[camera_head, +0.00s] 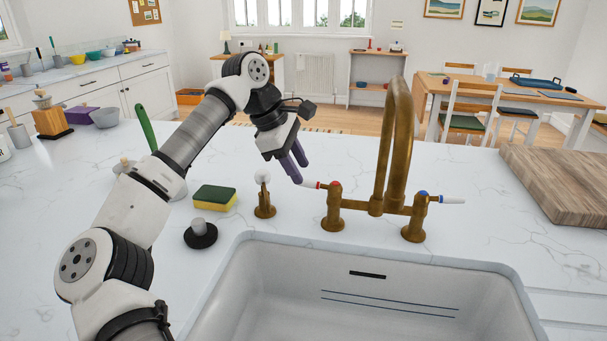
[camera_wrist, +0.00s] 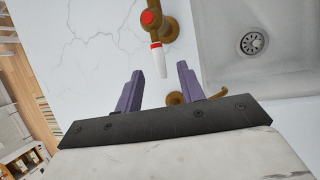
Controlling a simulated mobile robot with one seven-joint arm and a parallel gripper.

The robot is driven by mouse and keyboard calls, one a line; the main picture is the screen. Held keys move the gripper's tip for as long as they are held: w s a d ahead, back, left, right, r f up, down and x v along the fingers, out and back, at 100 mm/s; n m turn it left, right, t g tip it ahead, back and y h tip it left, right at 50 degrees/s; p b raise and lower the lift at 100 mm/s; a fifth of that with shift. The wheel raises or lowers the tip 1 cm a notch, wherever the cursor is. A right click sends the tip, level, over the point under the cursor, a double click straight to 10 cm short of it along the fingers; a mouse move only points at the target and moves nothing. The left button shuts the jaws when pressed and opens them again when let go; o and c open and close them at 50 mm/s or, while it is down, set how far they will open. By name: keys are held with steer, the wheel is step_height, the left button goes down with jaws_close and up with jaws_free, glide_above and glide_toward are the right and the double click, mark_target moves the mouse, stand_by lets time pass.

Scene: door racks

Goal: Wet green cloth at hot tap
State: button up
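The brass tap (camera_head: 397,150) stands behind the white sink (camera_head: 370,300). Its hot valve (camera_head: 333,205) has a red cap, and its white lever (camera_head: 311,185) points left; the lever also shows in the wrist view (camera_wrist: 157,60). The cold valve (camera_head: 418,215) has a blue cap and a white lever pointing right. My gripper (camera_head: 300,172) has purple fingers and is open and empty just behind and left of the hot lever. In the wrist view my gripper (camera_wrist: 160,72) has the lever tip ahead of the gap between its fingers. I see no green cloth and no running water.
A green-and-yellow sponge (camera_head: 215,198), a dark round plug (camera_head: 200,235) and a brass fitting with a white knob (camera_head: 264,200) stand left of the tap. A wooden board (camera_head: 560,180) lies at the right. Sink drain (camera_wrist: 252,43) is clear.

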mark_target(306, 180)
steer(key=shift+x, duration=1.65)
jaws_close()
